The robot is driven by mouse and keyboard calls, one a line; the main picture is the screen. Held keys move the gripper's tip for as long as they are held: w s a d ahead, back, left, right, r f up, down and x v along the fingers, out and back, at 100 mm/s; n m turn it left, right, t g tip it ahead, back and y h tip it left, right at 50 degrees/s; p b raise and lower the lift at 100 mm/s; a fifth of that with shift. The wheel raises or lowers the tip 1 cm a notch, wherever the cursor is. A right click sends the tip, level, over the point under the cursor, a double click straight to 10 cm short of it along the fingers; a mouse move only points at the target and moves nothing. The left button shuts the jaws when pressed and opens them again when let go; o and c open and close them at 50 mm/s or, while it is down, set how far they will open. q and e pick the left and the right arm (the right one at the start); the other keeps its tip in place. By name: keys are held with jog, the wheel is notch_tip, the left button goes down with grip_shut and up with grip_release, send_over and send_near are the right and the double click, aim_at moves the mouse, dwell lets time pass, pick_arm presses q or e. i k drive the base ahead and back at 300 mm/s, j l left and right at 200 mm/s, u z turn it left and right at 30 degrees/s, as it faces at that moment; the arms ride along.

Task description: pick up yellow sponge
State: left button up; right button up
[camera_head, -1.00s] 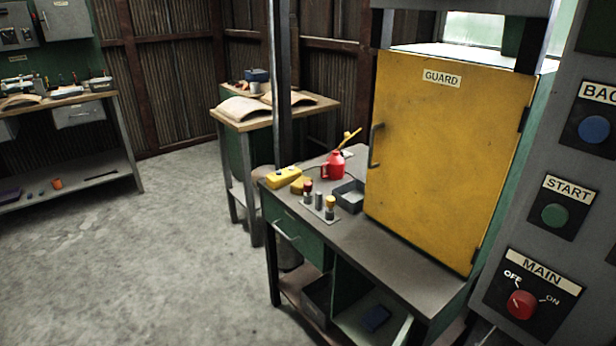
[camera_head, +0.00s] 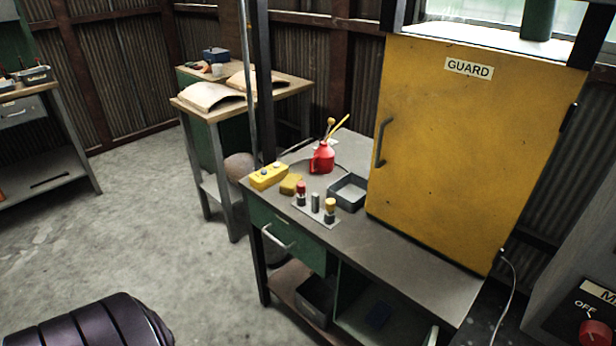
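The yellow sponge (camera_head: 290,184) is a small dull-yellow block lying on the grey-topped workbench (camera_head: 400,243). It sits just right of a yellow box with dark buttons (camera_head: 268,176) and behind a small red-topped post (camera_head: 301,193). Its lower edge is partly hidden. A dark ribbed shape at the bottom left appears to be part of my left arm, well apart from the sponge. Neither gripper is in view.
A metal plate with small posts (camera_head: 317,211), a grey open tray (camera_head: 347,193) and a red oil can (camera_head: 323,158) stand close to the sponge. The large yellow guard door (camera_head: 470,140) rises at the bench's right. Open floor lies left of the bench.

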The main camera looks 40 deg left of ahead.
aim_at(287, 187)
jog(key=j+u, duration=0.1)
jog(key=j, duration=0.55)
jog(key=i+j+u, duration=0.1)
jog(key=j, duration=0.5)
